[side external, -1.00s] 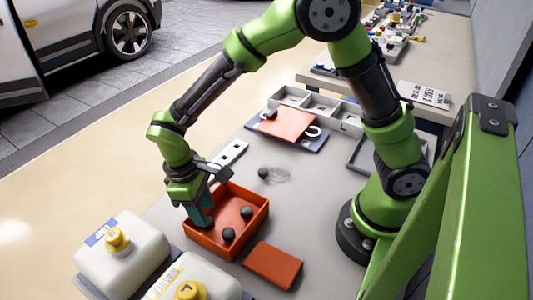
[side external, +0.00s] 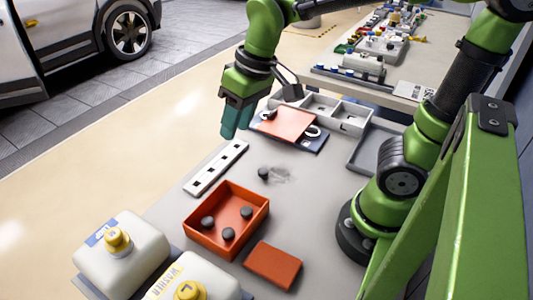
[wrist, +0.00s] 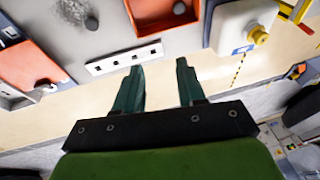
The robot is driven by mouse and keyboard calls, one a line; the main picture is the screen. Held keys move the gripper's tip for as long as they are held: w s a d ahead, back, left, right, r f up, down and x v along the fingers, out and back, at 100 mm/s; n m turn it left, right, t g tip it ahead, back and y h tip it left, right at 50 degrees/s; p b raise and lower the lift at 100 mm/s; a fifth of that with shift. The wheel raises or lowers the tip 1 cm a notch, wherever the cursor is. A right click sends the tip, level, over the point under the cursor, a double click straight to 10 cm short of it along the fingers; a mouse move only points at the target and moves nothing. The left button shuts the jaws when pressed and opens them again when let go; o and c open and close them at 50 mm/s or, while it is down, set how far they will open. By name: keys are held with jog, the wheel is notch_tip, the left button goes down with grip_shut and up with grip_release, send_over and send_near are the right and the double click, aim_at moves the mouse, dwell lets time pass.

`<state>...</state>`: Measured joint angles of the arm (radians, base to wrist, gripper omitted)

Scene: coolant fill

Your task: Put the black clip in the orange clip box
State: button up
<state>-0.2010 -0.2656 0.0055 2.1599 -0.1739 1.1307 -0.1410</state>
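The orange clip box (side external: 200,242) stands open on the grey table with three black clips in it: one at the left (side external: 207,222), one at the front (side external: 228,234) and one at the right (side external: 246,213). Another black clip (side external: 263,173) lies on the table behind the box, by a grey smudge; it also shows in the wrist view (wrist: 91,23). A dark round piece (side external: 269,115) sits at the edge of an orange panel (side external: 288,123). My gripper (side external: 232,134) is raised behind the box, fingers apart and empty in the wrist view (wrist: 160,65).
A white strip with square holes (side external: 216,167) lies behind the box. An orange slab (side external: 272,265) lies to its right. White jugs with yellow caps (side external: 123,255) stand front left. A grey compartment tray (side external: 320,105) is at the back.

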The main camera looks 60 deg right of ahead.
jog(key=s+d+r+m+t, duration=0.1)
jog(key=s+d+m+t, duration=0.2)
jog(key=s+d+t, duration=0.1)
jog(key=shift+s+d+r+m, duration=0.2)
jog(key=shift+s+d+m, duration=0.3)
jog(key=shift+s, duration=0.4)
